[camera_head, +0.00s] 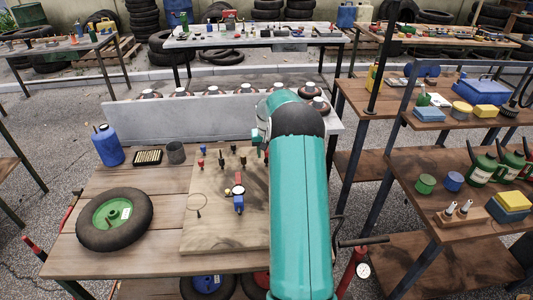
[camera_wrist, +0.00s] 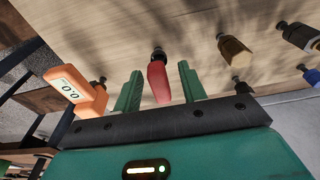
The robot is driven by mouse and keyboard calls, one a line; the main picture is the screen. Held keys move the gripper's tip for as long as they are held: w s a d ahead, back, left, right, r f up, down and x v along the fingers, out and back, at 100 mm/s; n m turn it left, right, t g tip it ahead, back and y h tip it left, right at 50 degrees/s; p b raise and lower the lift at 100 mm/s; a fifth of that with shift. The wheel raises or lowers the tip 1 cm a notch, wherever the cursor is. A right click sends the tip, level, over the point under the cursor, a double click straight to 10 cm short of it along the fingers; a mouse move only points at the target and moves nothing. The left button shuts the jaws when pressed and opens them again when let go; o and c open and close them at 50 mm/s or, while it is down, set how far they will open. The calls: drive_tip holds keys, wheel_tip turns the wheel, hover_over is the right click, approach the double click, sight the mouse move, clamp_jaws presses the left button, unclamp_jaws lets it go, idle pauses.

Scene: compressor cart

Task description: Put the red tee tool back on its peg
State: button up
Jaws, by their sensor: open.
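In the wrist view a red tool (camera_wrist: 158,84), which looks like the red tee tool, lies between the two green fingers of my gripper (camera_wrist: 161,72). The fingers are apart, with a visible gap on each side of the tool. A dark round piece shows at the tool's far end against the wooden board (camera_wrist: 215,15); I cannot tell whether this is a peg or part of the tool. In the head view my arm hides my gripper and the right part of the board (camera_head: 215,228). Small red-topped items stand there, but I cannot match one to the tool.
In the wrist view an orange gauge reading 0.0 (camera_wrist: 75,92) is left of the fingers; a brown-tan tool (camera_wrist: 234,50) and dark pegs are right. In the head view a blue-black tool (camera_head: 239,202), wheel (camera_head: 114,220), blue jug (camera_head: 107,145) and dark cup (camera_head: 176,153) are on the cart.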

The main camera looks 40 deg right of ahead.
wheel_tip(320, 180, up, 13)
drive_tip(key=s+a, duration=0.1)
drive_tip(key=shift+s+a, duration=0.15)
drive_tip(key=shift+s, duration=0.1)
idle(0.7)
drive_tip(key=s+a+r+n+t, duration=0.1)
drive_tip(key=s+a+r, duration=0.1)
drive_tip(key=a+r, duration=0.5)
drive_tip(key=s+a+r+n, duration=0.1)
drive_tip(key=a+r+n, duration=0.1)
drive_tip(key=a, duration=0.9)
drive_tip(key=s+a+r+n+t, duration=0.1)
drive_tip(key=s+a+r, duration=0.1)
drive_tip(key=a+r, duration=0.5)
drive_tip(key=s+a+f+n+t, duration=0.1)
drive_tip(key=s+a+f+n, duration=0.1)
drive_tip(key=s+a, duration=0.8)
drive_tip(key=s+a+f+n+t+y, duration=0.1)
drive_tip(key=s+a+f+n, duration=0.1)
drive_tip(key=s+a, duration=0.7)
drive_tip(key=shift+s+a+f, duration=0.35)
drive_tip(key=shift+a+f, duration=0.15)
drive_tip(key=shift+f, duration=0.3)
